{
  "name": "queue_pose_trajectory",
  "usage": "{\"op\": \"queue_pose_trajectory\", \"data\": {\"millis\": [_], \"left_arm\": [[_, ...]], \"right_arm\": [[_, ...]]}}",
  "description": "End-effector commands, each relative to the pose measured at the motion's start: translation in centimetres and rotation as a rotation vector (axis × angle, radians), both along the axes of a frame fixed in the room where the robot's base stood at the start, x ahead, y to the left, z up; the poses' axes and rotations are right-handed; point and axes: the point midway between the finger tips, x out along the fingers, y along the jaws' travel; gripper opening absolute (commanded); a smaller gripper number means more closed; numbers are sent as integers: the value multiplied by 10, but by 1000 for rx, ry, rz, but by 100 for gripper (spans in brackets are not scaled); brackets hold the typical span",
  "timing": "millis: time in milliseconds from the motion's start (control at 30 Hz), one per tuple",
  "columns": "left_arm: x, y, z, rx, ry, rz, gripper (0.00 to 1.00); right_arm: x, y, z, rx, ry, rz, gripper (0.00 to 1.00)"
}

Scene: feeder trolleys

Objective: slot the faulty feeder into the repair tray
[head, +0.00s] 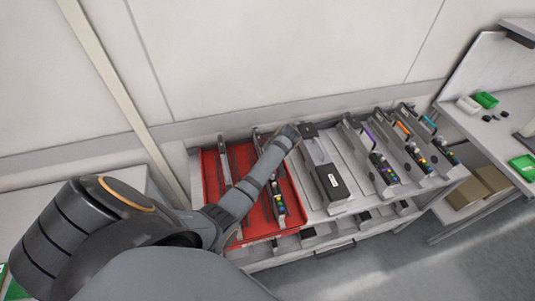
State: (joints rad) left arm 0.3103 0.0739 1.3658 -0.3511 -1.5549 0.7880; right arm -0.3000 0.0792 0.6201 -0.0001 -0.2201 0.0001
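The red tray (249,236), which I take for the repair tray, lies at the left end of the trolley top. A slim feeder (225,166) lies in its left part. Another feeder (279,204), with coloured buttons at its front end, lies in its right part, partly hidden by my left arm. My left arm reaches over the tray from the lower left. Its end with my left gripper (292,131) is near the tray's back right corner. The fingers are too small and hidden to read. I cannot tell which feeder is faulty. My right gripper is out of view.
A wide grey and black unit (327,180) lies right of the tray. Feeders with purple (382,165), orange (415,155) and teal (441,148) handles stand further right. A wall runs behind. A side table (480,128) with green bins stands at the right.

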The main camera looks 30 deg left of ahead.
Motion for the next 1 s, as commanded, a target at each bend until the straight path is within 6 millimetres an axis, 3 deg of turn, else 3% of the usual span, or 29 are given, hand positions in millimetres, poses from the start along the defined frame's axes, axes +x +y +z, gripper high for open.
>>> {"op": "queue_pose_trajectory", "data": {"millis": [400,433,633,867,1000], "left_arm": [[5,4,2,2,-5,0,0],[5,4,2,2,-5,0,12],[4,4,1,1,-3,0,37],[2,3,-2,-2,4,0,37],[2,0,6,-2,1,-1,37]], "right_arm": [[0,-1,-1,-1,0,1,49],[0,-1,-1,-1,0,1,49],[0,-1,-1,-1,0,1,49],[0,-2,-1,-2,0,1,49],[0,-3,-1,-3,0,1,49]]}}
